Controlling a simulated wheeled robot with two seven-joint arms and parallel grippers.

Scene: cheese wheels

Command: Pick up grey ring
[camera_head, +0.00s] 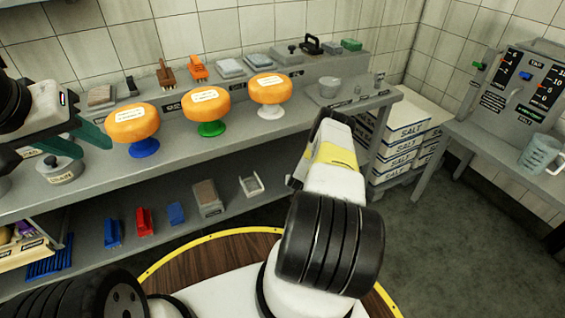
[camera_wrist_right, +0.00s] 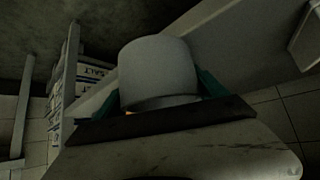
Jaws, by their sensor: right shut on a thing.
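A grey round piece, which looks like the grey ring (camera_wrist_right: 157,68), sits between the teal fingers of my right gripper (camera_wrist_right: 160,95) in the right wrist view. It appears as a short smooth cylinder; its hole cannot be seen. My right gripper is shut on it. In the head view my right wrist (camera_head: 335,155) reaches to the front edge of the bench, and the fingers and ring are hidden there. My left gripper (camera_head: 58,143) is open and empty at the left, above a grey lidded weight (camera_head: 60,172).
Three orange cheese wheels stand on the bench: on a blue stand (camera_head: 134,124), a green stand (camera_head: 207,103) and a white stand (camera_head: 270,88). A grey pot-like piece (camera_head: 329,87) is at the bench's right end. Salt boxes (camera_head: 402,145) are stacked beside it. The floor at right is clear.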

